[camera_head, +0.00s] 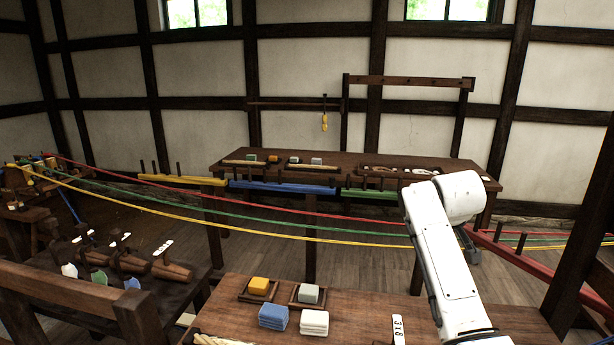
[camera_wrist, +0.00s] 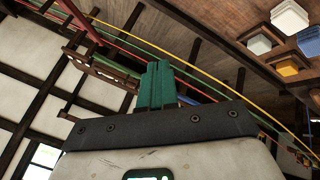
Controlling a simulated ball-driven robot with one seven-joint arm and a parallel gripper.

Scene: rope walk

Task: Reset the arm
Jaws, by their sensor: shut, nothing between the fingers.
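My white arm (camera_head: 445,262) rises from the lower right in the head view and bends over at its elbow above the near table's right part. My gripper (camera_wrist: 158,68) shows in the wrist view as two green fingers side by side, touching, with nothing between them. In the head view the gripper is mostly hidden behind the arm. The wrist view is strongly tilted, with the wall at left and table items at upper right.
Red, green and yellow ropes (camera_head: 340,240) stretch across behind the near table (camera_head: 225,318). It bears an orange block (camera_head: 259,285), a grey block (camera_head: 308,293), blue blocks (camera_head: 273,316), white blocks (camera_head: 314,322) and a number tag (camera_head: 398,329). A long bench (camera_head: 445,170) stands behind.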

